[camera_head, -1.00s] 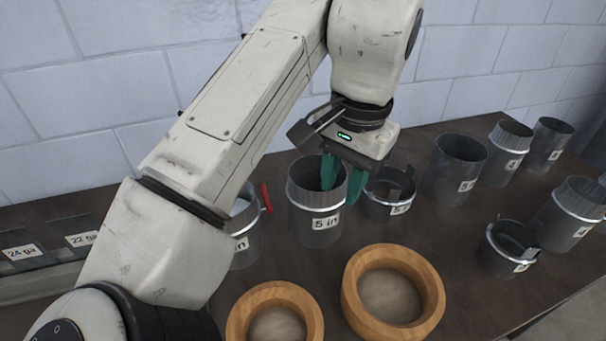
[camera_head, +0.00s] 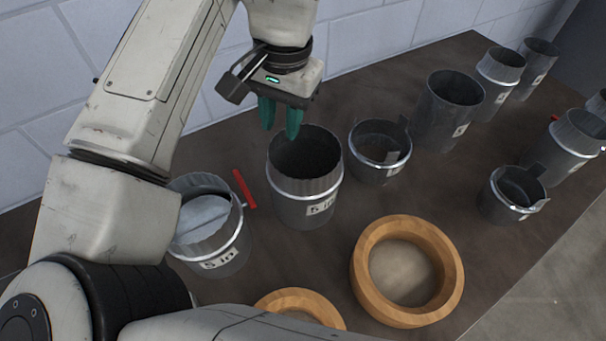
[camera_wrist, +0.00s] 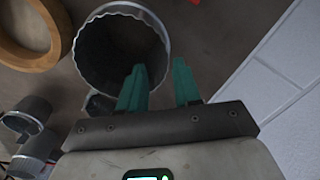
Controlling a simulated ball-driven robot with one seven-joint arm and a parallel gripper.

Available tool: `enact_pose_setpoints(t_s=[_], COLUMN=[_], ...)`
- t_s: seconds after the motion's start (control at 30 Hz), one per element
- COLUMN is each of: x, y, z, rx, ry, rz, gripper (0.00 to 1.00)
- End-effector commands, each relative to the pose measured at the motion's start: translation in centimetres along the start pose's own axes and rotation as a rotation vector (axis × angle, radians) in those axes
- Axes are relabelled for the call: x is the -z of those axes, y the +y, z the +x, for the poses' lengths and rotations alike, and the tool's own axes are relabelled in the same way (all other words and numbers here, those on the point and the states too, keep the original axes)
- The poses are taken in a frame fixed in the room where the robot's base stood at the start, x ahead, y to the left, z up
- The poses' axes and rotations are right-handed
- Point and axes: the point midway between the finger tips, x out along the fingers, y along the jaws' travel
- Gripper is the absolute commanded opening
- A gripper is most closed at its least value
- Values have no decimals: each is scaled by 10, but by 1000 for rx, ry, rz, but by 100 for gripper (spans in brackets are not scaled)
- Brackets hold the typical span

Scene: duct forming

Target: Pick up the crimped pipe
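A grey metal pipe with a crimped, fluted upper rim and a "5 in" label (camera_head: 305,205) stands upright on the dark table in the head view. In the wrist view its round open mouth (camera_wrist: 118,50) is near the top. My gripper (camera_head: 281,130) is open and empty above the pipe's back left rim, its two teal fingers pointing down. In the wrist view the gripper (camera_wrist: 160,80) has one finger over the pipe's mouth and the other outside the rim. I cannot tell the height of the fingertips above the rim.
Another "5 in" pipe (camera_head: 207,258) stands left, with a red tool (camera_head: 244,189) between. A short collar (camera_head: 380,165) stands close on the right. Several more pipes line the back right. Two wooden rings (camera_head: 362,280) lie in front. A block wall (camera_head: 395,30) is behind.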

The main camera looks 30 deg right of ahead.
Motion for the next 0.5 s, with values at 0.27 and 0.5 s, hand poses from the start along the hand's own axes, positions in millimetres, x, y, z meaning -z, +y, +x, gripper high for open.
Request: enact_pose_setpoints(t_s=[0.27, 0.5], x=[-4, -5], y=[-2, -3], z=[23, 53], rx=[-1, -1], ry=[-2, 1], rz=[-2, -1], gripper=[33, 33])
